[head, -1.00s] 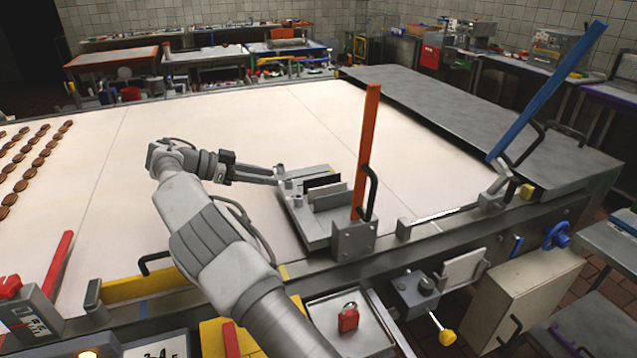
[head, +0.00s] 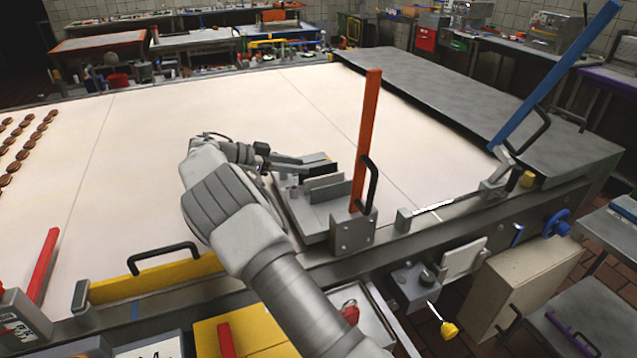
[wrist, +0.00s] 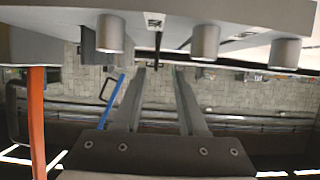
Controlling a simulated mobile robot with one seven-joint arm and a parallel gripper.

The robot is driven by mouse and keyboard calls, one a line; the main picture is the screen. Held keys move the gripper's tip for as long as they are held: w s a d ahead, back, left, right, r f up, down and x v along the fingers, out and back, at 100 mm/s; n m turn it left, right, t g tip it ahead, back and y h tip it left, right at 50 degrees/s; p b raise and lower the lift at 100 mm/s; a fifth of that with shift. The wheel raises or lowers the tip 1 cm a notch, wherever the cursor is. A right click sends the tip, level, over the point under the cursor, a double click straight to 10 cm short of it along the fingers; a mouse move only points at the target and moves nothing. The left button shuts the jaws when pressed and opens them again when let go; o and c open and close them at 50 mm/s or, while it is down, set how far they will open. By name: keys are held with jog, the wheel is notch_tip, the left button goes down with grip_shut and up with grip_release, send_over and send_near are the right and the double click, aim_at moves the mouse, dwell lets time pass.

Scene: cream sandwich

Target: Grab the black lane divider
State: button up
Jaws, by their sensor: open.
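The black lane divider (head: 322,168) is a thin dark upright plate on the grey metal fixture (head: 318,223). In the wrist view a thin dark edge (wrist: 158,45), seemingly the divider end-on, shows between and just beyond my fingertips. My gripper (head: 301,164) is at the left end of the divider in the head view, fingers pointing right towards it. In the wrist view my gripper (wrist: 160,72) is open, with a clear gap between its two fingers. Whether the fingertips overlap the divider is hard to tell.
Grey plates (head: 325,183) stand close in front of the black divider. An orange upright bar (head: 366,140) with a black handle rises to the right. A blue bar (head: 555,75) leans farther right.

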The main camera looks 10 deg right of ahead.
aim_at(320, 168)
jog(key=shift+x, duration=0.8)
jog(key=x, duration=0.4)
jog(key=shift+s+d+r, duration=0.2)
jog(key=shift+s+d, duration=0.05)
jog(key=shift+s, duration=0.05)
jog(key=shift+w+d+f, duration=0.15)
jog(key=shift+d+f, duration=0.1)
jog(key=shift+d, duration=0.2)
grip_shut()
